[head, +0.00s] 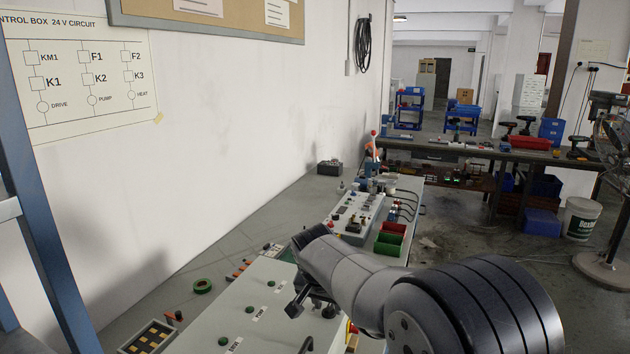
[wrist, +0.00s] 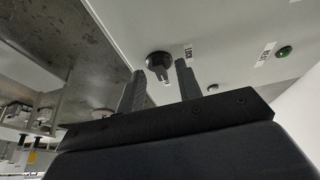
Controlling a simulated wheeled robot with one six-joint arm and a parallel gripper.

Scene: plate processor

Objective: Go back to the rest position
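My gripper (head: 312,300) is at the light grey control panel (head: 240,318) in the lower middle of the head view, low over its right side. In the wrist view my gripper (wrist: 160,68) has its two dark fingers spread apart, with nothing held between them. A black rotary knob (wrist: 158,60) on the panel shows between and beyond the fingertips. I cannot tell how far the tips are from it. A label and a green button (wrist: 284,51) are to its right. In the head view, my arm hides the panel's right part.
A green tape roll (head: 203,286) lies left of the panel by the wall. Behind are a grey switch box (head: 355,215) and red and green bins (head: 388,243). A blue post (head: 40,215) stands at left. Open floor lies right of the bench, before a far workbench (head: 470,150).

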